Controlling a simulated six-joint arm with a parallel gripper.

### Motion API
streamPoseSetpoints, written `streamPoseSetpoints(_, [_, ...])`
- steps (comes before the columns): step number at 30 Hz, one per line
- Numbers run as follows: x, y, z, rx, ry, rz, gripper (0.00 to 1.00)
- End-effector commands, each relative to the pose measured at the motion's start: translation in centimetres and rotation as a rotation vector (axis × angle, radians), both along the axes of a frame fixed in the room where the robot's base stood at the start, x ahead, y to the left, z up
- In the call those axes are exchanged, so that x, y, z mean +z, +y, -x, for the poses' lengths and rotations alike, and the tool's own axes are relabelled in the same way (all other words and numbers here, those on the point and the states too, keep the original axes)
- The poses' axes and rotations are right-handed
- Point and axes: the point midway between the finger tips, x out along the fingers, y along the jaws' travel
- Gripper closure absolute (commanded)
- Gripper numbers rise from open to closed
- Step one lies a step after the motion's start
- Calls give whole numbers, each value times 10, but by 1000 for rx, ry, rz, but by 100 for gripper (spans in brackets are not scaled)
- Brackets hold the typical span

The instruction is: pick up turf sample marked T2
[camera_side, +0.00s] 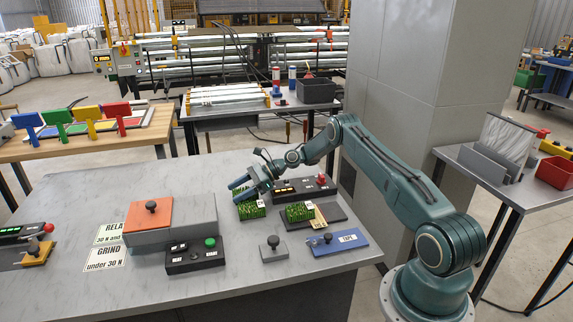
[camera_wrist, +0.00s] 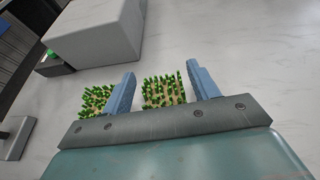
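Each has a small white tag whose marking is too small to read, so I cannot tell which is T2. My gripper (camera_side: 237,188) is just above the left sample, with its blue fingers apart. In the wrist view my gripper (camera_wrist: 160,74) is open, with one turf sample (camera_wrist: 163,91) showing between the fingers. The other sample (camera_wrist: 96,99) shows outside the left finger. I cannot tell whether the fingers touch the turf.
A dark control box (camera_side: 302,190) stands behind the samples. In front are a grey plate with a knob (camera_side: 273,250) and a blue plate (camera_side: 340,243). A grey block with an orange plate (camera_side: 149,215) and a button box (camera_side: 194,256) stand left.

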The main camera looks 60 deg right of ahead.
Motion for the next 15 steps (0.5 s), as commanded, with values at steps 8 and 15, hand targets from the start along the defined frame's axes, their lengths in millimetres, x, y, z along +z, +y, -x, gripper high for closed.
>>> streamPoseSetpoints(8, [0,0,0,0,-1,1,80])
streamPoseSetpoints(15, [2,0,0,0,-1,1,80])
